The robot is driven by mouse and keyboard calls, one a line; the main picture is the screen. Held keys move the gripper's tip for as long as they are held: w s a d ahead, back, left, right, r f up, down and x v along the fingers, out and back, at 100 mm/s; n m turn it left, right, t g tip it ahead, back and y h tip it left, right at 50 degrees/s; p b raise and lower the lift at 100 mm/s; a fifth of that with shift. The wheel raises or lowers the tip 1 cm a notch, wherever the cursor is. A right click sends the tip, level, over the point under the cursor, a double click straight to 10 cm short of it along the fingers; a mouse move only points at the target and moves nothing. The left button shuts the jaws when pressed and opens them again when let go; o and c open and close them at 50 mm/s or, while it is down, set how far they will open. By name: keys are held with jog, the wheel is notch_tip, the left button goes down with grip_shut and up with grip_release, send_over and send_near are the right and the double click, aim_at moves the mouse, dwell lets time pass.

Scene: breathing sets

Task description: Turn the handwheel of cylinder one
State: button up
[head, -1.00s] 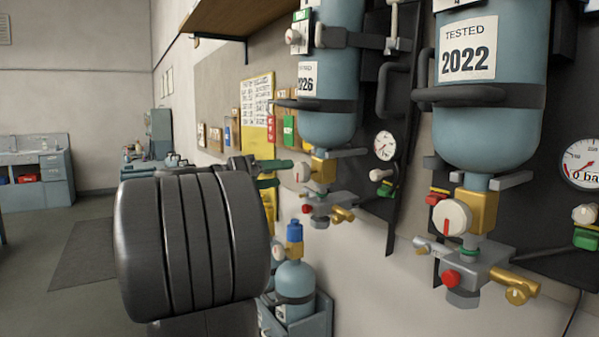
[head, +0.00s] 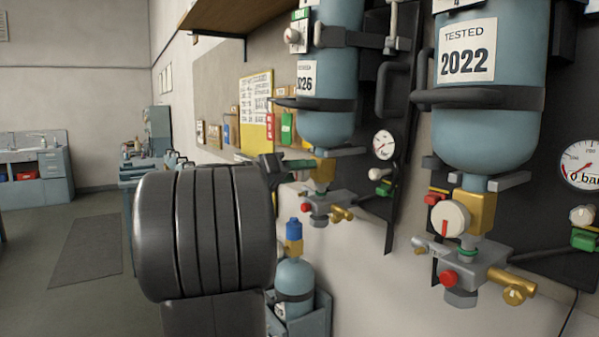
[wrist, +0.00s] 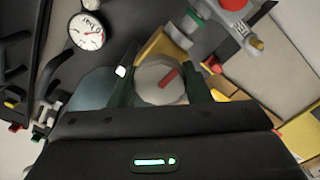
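A pale round handwheel with a red mark (wrist: 161,81) sits between the two dark green fingers of my gripper (wrist: 162,88) in the wrist view. The fingers are parted, one on each side of it; I cannot tell whether they touch it. In the head view my gripper (head: 292,166) reaches the brass valve (head: 323,170) under the middle blue cylinder (head: 327,125), hiding most of that handwheel. The right cylinder (head: 485,135), labelled 2022, has its own pale handwheel with a red mark (head: 450,218). No cylinder number one is readable.
A pressure gauge (head: 384,145) hangs right of the middle cylinder and also shows in the wrist view (wrist: 86,31). A valve block with a red knob (head: 318,205) sits below the brass valve. A small cylinder (head: 294,282) stands below. Open floor lies left.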

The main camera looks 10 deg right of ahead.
jog(key=shift+n, duration=0.4)
jog(key=shift+c, duration=0.3)
jog(key=shift+n, duration=1)
jog(key=n+p, duration=0.1)
jog(key=n, duration=0.2)
jog(key=shift+n, duration=0.3)
jog(key=n+p, duration=0.2)
jog(key=n, duration=0.3)
jog(key=shift+f, duration=0.1)
jog(key=shift+n, duration=0.4)
jog(key=o, duration=1)
jog(key=shift+a, duration=0.1)
